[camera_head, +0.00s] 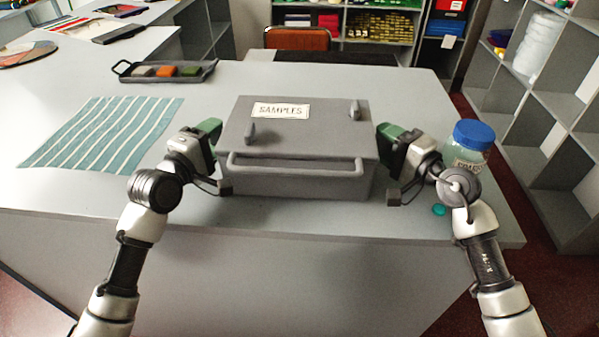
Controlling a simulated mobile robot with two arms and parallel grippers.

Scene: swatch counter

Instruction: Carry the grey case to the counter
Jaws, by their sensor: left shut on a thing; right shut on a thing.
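The grey case (290,143) has a white label reading SAMPLES, two latches on its lid and a bar handle along its front. It is level at the front middle of the grey counter (290,222). I cannot tell whether its underside touches the counter. My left gripper (212,142) is shut on the case at its left side. My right gripper (388,145) is shut on the case at its right side. The fingertips are partly hidden by the gripper bodies and the case.
A jar with a blue lid (474,134) stands close beside my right gripper. A small teal disc (438,210) lies near the front edge. A striped teal cloth (100,133) lies left, and a dark tray (165,76) with coloured blocks stands behind. Shelves (545,110) stand at the right.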

